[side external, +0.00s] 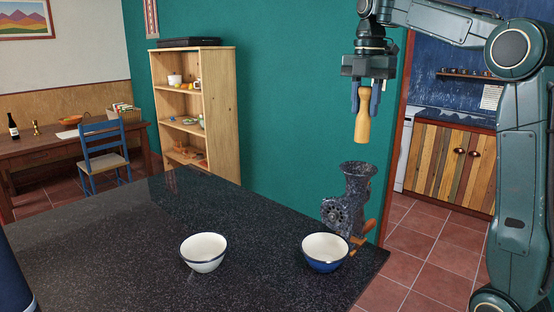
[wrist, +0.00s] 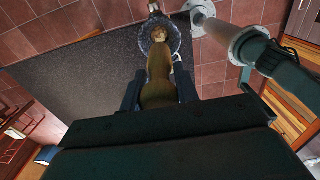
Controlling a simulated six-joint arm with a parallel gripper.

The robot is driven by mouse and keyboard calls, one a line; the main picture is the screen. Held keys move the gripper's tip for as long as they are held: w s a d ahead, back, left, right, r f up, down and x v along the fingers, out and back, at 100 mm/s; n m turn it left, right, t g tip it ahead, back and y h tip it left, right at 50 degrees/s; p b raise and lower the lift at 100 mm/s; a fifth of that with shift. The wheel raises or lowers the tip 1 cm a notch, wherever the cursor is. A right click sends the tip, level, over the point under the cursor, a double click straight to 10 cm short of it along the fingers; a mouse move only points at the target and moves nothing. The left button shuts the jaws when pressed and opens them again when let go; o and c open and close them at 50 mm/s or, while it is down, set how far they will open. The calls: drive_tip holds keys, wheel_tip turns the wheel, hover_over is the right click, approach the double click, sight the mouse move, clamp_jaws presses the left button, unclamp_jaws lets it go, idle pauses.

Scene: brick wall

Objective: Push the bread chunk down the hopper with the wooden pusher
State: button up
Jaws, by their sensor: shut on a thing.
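The wooden pusher (side external: 362,119) hangs upright in my gripper (side external: 364,95), which is shut on its upper part. Its lower end is in the air, a little above the hopper of the speckled dark grinder (side external: 355,190). In the wrist view, the pusher (wrist: 158,80) reaches away from my gripper (wrist: 158,95) towards the round hopper mouth (wrist: 160,38). A brownish lump (wrist: 160,45), perhaps the bread chunk or the pusher's own end, shows at the mouth. The chunk cannot be told clearly, and the hopper's inside is hidden in the side view.
A blue bowl with a white inside (side external: 325,253) stands in front of the grinder. A white bowl (side external: 203,252) stands to its left on the dark speckled counter (side external: 110,240). A wooden crank handle (side external: 364,234) is at the grinder's right. The counter's left part is clear.

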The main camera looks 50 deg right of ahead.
sight(361, 141)
drive_tip(key=shift+f, duration=0.2)
drive_tip(key=shift+f, duration=2.55)
drive_tip(key=shift+f, duration=1.85)
idle(3.4)
